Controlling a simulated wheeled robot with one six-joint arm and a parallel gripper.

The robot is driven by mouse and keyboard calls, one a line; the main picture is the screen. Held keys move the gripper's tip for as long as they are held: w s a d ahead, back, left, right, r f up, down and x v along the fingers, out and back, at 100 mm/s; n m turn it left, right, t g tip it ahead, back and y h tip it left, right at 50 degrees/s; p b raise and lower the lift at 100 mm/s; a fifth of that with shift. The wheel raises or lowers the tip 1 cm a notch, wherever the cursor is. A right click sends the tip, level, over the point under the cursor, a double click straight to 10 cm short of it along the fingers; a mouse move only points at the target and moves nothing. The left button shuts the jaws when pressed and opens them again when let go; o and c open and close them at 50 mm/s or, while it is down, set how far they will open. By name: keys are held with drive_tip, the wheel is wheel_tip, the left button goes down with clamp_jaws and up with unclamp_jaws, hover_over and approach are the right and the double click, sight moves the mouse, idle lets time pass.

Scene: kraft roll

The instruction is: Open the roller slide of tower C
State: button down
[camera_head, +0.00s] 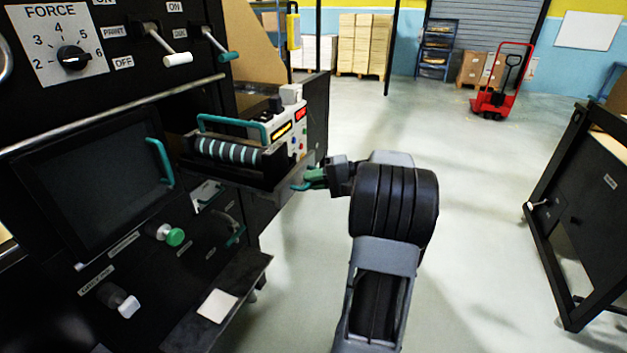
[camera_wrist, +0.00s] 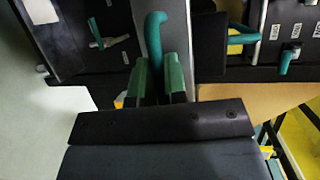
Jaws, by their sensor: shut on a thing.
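The slide (camera_head: 262,208), a dark tray with a grey front, juts out from the black machine. A black roller unit with pale stripes (camera_head: 228,151) and a teal bar handle (camera_head: 232,122) sits on it. My gripper (camera_head: 313,177) is at the slide's right front corner, at a small teal handle (camera_head: 299,187). In the wrist view the green fingers of my gripper (camera_wrist: 159,68) are shut on the upright teal handle (camera_wrist: 155,32). The fingers hide its lower part. I cannot read a tower letter on the slide.
A control box with lit displays (camera_head: 285,128) stands behind the roller unit. A dark panel with a teal handle (camera_head: 95,188) and several knobs are at left. A black cart (camera_head: 590,195) stands at right, a red pallet truck (camera_head: 500,88) at the back. The floor between is clear.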

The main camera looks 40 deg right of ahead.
drive_tip(key=c, duration=1.2)
unclamp_jaws()
drive_tip(key=v, duration=1.3)
drive_tip(key=shift+s+d+r+p, duration=0.1)
drive_tip(key=shift+s+d+p, duration=0.1)
drive_tip(key=shift+d+p, duration=0.2)
drive_tip(key=shift+a, duration=0.1)
